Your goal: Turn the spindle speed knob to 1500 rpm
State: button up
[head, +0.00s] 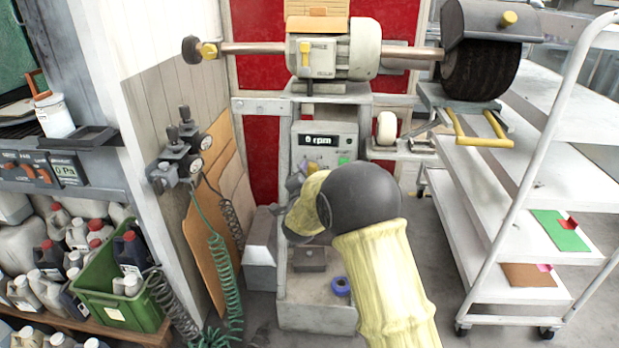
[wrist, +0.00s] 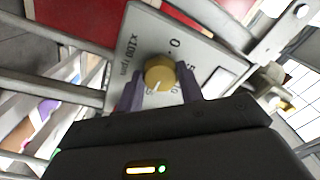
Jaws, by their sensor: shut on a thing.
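The spindle speed knob (wrist: 158,73) is a round brass-yellow knob with a white pointer line, on a grey control panel (wrist: 203,57) marked "x100 rpm". In the wrist view the pointer aims down and slightly left; a "0" is printed above right of the knob, and the lower scale is partly hidden. My gripper (wrist: 160,88) has its two dark purple-grey fingers shut on either side of the knob. In the head view the panel's display (head: 318,141) reads "0 rpm", and my cream-sleeved arm with its dark joint covers much of the machine below.
A spindle (head: 250,48) with a large black brush wheel (head: 480,70) runs above the panel. A white shelf trolley (head: 480,220) stands at right. Air regulators (head: 183,150) with coiled hoses hang at left. A green crate (head: 120,300) of bottles sits lower left.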

jog(key=o, duration=1)
jog(key=shift+s, duration=0.1)
jog(key=s, duration=1.7)
jog(key=shift+s+a, duration=0.15)
jog(key=shift+a, duration=0.15)
jog(key=s+d+f+n+g+y, duration=0.25)
jog(key=d+f+n+g, duration=0.35)
jog(key=d, duration=0.3)
jog(key=s+d+f+n+g+h, duration=0.1)
jog(key=s+d+n+g, duration=0.1)
jog(key=s+d+g, duration=0.5)
jog(key=s+d+f+n+g+h, duration=0.1)
jog(key=s+d+n+g, duration=0.3)
jog(key=s, duration=0.6)
notch_tip(320, 180, up, 28)
jog(key=d+m+t+p, duration=0.1)
jog(key=p, duration=2.8)
jog(key=shift+s+d+t, duration=0.2)
jog(key=shift+d+t, duration=0.05)
jog(key=shift+t, duration=0.05)
